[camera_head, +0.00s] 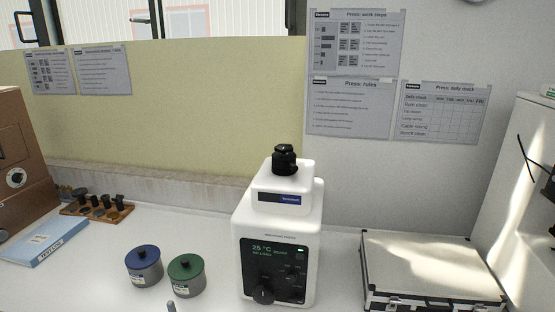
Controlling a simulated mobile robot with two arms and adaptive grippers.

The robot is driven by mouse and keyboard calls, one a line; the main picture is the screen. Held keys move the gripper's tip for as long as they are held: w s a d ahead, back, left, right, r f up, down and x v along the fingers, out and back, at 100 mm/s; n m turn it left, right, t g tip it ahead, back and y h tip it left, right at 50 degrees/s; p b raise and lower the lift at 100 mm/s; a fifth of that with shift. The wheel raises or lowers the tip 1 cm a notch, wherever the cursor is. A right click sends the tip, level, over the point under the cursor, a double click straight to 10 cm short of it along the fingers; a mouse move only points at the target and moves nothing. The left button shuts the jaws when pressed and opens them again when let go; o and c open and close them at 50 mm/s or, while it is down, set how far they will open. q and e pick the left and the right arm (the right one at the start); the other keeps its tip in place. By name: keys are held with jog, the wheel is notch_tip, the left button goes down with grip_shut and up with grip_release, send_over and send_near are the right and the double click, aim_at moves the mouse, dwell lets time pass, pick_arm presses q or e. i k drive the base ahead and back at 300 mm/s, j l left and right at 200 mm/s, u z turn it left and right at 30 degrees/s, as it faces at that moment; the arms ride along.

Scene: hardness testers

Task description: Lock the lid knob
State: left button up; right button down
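A white tester (283,222) stands on the bench at the centre of the head view. A black ribbed knob (285,160) sits upright on top of its raised white lid (283,188). No mark that tells whether the knob is locked can be made out. The dark front panel (275,270) has a lit green display reading 25 °C and a black dial (263,292) at its lower left. Neither of my grippers can be made out in this view, and nothing touches the knob.
A blue-lidded pot (144,265) and a green-lidded pot (186,274) stand left of the tester. A small grey tip (171,307) shows at the bottom edge. A wooden rack (97,207) and blue book (45,243) lie further left. A silver case (430,268) lies right.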

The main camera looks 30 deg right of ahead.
aim_at(283, 148)
jog(key=z, duration=1.05)
jog(key=i+j+u, duration=0.15)
jog(key=j+u, duration=0.15)
jog(key=i+j+u, duration=0.25)
jog(key=j, duration=0.15)
